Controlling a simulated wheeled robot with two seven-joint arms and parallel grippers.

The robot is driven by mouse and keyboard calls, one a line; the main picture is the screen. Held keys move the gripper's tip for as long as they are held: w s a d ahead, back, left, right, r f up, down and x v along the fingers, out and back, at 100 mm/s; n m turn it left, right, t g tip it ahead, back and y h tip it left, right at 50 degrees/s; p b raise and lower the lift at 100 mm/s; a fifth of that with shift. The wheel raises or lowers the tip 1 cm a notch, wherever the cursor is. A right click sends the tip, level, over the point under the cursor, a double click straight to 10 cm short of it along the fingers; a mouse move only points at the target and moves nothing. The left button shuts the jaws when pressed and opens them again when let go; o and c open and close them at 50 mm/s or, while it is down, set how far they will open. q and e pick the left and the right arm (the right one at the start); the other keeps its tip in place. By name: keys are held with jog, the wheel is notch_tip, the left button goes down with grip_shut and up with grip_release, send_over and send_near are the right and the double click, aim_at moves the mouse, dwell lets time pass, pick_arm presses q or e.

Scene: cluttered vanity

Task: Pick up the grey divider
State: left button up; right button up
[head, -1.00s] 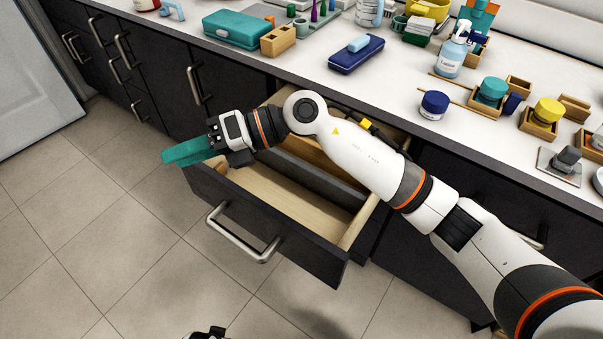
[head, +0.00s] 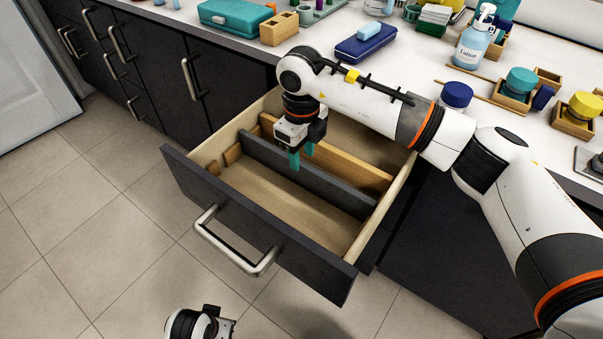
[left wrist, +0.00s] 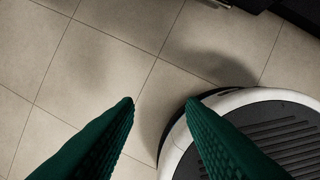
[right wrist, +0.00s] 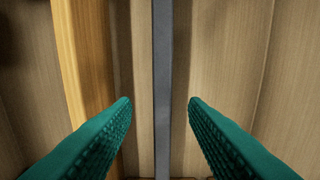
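The grey divider (head: 310,174) stands on edge across the inside of the open drawer (head: 262,196). My right gripper (head: 301,158) points down into the drawer at the divider, its teal fingers on either side of it. In the right wrist view the divider (right wrist: 163,85) runs as a thin grey strip between the two open fingertips (right wrist: 160,103), with a gap on both sides. My left gripper (left wrist: 160,103) is open and empty above the floor, away from the drawer.
A wooden divider (head: 350,164) stands behind the grey one, roughly parallel; it also shows in the right wrist view (right wrist: 80,60). The drawer's front handle (head: 235,245) faces the floor. The counter (head: 415,75) above holds a blue box (head: 365,42), a lotion bottle (head: 473,42) and jars.

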aim_at(302, 163)
notch_tip(302, 163, down, 5)
jog(key=shift+s+r, duration=0.15)
jog(key=shift+a+f, duration=0.1)
jog(key=shift+f, duration=0.35)
jog(key=shift+c, duration=0.8)
pick_arm(q)
jog(key=shift+v, duration=0.8)
pick_arm(e)
jog(key=shift+r, duration=0.1)
grip_shut()
